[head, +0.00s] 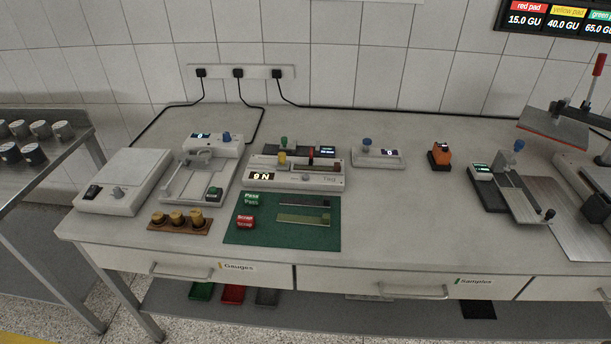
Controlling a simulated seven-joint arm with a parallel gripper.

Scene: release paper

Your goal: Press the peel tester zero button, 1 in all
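A long pale instrument (285,183) with a lit display reading in N stands at the middle of the bench, behind a green mat. It looks like the peel tester. A small round grey button or knob (305,178) sits on its front face beside a small printed label too blurred to read surely; I cannot tell for certain that it is the zero button. A yellow-topped part (282,158) and a red part (311,154) stand on top of the instrument. My gripper is not in view.
A blue-knobbed device (378,157) and an orange block (440,154) stand right. The bench's front right centre is clear.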

